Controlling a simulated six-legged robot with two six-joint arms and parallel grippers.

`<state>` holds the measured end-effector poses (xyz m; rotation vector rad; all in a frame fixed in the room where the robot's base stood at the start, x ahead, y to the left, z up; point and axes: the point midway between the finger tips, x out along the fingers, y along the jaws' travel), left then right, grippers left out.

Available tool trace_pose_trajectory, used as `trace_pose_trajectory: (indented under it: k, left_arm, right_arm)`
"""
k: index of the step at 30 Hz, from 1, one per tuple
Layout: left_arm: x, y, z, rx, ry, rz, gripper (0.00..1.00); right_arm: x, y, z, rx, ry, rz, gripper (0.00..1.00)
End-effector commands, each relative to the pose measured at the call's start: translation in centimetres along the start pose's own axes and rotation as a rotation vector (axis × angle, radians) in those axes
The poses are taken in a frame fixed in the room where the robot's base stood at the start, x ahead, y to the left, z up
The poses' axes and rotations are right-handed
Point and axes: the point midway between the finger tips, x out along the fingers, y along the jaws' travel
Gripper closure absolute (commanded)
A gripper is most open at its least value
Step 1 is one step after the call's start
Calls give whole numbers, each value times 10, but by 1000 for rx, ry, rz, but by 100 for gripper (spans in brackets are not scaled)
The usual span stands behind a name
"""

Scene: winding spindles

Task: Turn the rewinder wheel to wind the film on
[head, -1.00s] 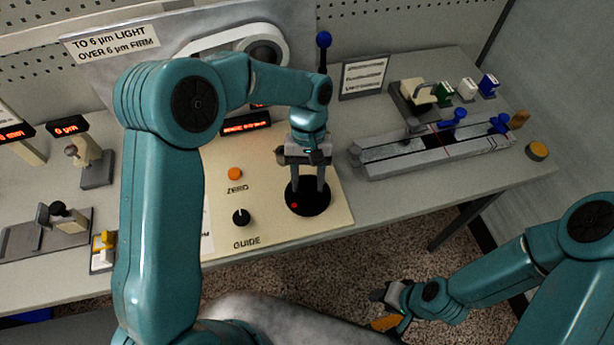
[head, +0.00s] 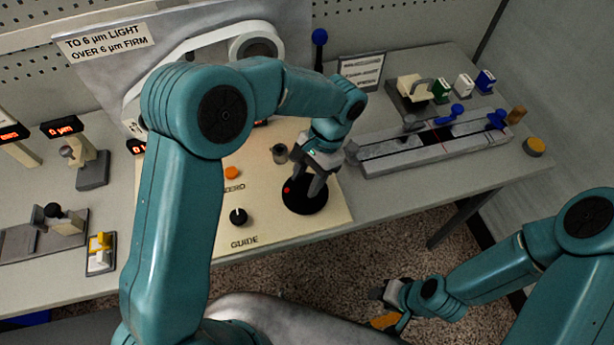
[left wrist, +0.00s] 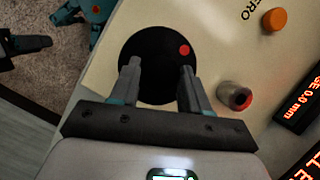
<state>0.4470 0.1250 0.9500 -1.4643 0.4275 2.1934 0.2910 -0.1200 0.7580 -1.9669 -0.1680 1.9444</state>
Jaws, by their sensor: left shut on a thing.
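The rewinder wheel (head: 303,205) is a flat black disc with a red dot near its edge, set in the cream panel. In the head view the dot is at the disc's left side. My left gripper (head: 315,189) reaches down onto the disc from the upper right, its jaws shut on the wheel. In the left wrist view, its two fingers (left wrist: 160,68) stand a little apart over the black disc (left wrist: 155,40), with the red dot beyond them at upper right. The fingertips' contact is partly hidden. My right gripper (head: 388,308) hangs over the floor, away from the bench.
The cream panel (head: 325,222) also carries an orange button (head: 232,173), a black GUIDE knob (head: 238,216) and a small grey post (head: 280,153). A blue-topped lever (head: 319,38) stands behind. A grey rail fixture (head: 435,142) lies right of the panel. My left arm hides part of the panel.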

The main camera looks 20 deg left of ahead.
Motion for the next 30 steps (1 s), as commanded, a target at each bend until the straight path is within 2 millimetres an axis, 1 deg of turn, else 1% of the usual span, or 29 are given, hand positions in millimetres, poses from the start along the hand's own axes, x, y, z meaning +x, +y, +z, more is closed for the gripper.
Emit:
trace_pose_trajectory:
  k: [9, 26, 27, 28, 29, 30]
  left_arm:
    - [0, 1, 0, 111, -2, -46, 84]
    - [0, 1, 1, 133, -2, -54, 84]
    - [0, 1, 1, 133, -2, -54, 41]
    - [0, 1, 1, 133, -2, -54, 31]
    - [0, 1, 1, 133, -2, -54, 28]
    - [0, 1, 1, 133, -1, -54, 28]
  right_arm:
    - [2, 1, 0, 0, 0, 0, 57]
    - [2, 1, 0, 0, 0, 0, 57]
    - [2, 1, 0, 0, 0, 0, 57]
    - [2, 1, 0, 0, 0, 0, 57]
    - [2, 1, 0, 0, 0, 0, 57]
    - [2, 1, 0, 0, 0, 0, 57]
